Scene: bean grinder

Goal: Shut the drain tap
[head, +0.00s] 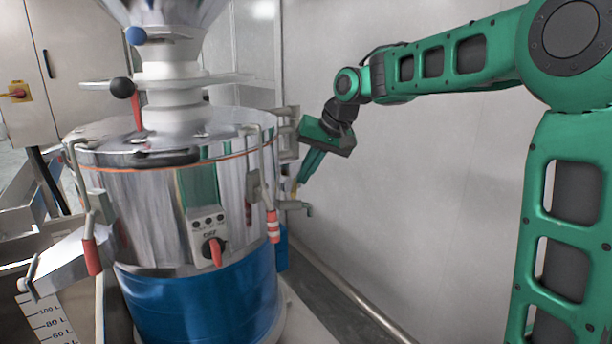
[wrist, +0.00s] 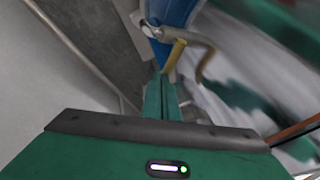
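The drain tap (head: 296,206) is a small metal spout low on the right side of the shiny grinder drum. In the wrist view its curved metal pipe (wrist: 205,62) and yellow lever (wrist: 174,54) show just beyond my fingertips. In the head view the yellow lever (head: 293,188) is partly hidden behind the drum fittings and my fingers. My gripper (head: 303,179) points down beside the drum, close above the tap. In the wrist view its two green fingers (wrist: 160,82) lie together with nothing seen between them. Whether a fingertip touches the lever cannot be told.
The grinder drum (head: 150,215) with clamps and red-tipped handles stands left of my gripper. Its blue base (head: 205,305) is below. A plain grey wall (head: 430,200) is behind, with a pipe (head: 365,305) along its foot. The space right of the tap is free.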

